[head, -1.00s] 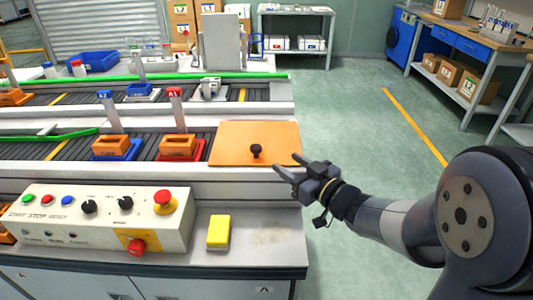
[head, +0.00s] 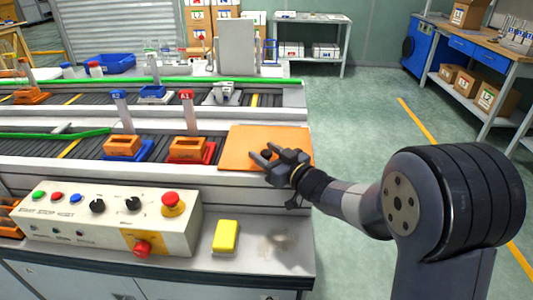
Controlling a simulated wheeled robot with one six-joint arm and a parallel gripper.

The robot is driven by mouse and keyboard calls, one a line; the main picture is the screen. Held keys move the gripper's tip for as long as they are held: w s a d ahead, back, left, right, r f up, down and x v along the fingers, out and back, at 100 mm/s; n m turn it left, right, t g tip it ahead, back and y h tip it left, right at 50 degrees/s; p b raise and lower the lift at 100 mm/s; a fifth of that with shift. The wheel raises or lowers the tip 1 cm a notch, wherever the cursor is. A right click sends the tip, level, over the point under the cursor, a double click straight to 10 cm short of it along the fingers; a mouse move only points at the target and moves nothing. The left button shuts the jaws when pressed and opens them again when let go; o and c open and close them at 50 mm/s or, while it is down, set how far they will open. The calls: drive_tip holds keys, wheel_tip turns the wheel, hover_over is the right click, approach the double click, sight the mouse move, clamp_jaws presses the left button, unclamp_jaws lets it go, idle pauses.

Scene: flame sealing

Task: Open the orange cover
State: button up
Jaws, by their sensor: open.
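The orange cover (head: 239,150) is a flat panel lying closed at the right end of the near conveyor. Its dark knob (head: 267,154) stands near the middle of the panel. My gripper (head: 262,161) reaches in from the right over the cover. Its two fingers are apart and their tips are at the knob, with the knob seen between or just behind them. I cannot tell whether a finger touches the knob. What lies under the cover is hidden.
A control box (head: 105,215) with buttons and a red stop knob stands in front of the conveyor. A yellow block (head: 226,236) lies on the front ledge. Orange pieces on a blue tray (head: 107,158) and a red tray (head: 208,157) sit left of the cover.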

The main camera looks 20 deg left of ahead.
drive_tip(key=shift+c, duration=0.2)
clamp_jaws()
idle(0.3)
